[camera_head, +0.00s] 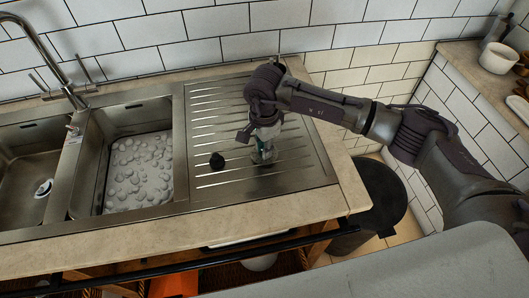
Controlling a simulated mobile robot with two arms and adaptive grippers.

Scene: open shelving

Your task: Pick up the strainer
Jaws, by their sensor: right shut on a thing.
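My right gripper (264,128) points down over the ribbed steel drainboard (207,107). It is shut on a small, clear and greenish object (263,152) just above or on the drainboard; I cannot tell which, nor whether this object is the strainer. A small round pale piece (43,187) lies in the left sink basin, possibly a drain strainer. No other strainer shows clearly. My left gripper is not in view.
The right basin (84,180) holds foamy, bubbly water. A faucet (65,75) arches behind the basins. A worktop edge (330,199) runs along the front, above open shelving with baskets. A dark round bin (379,195) stands at the right. A white cup (498,58) sits on the right counter.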

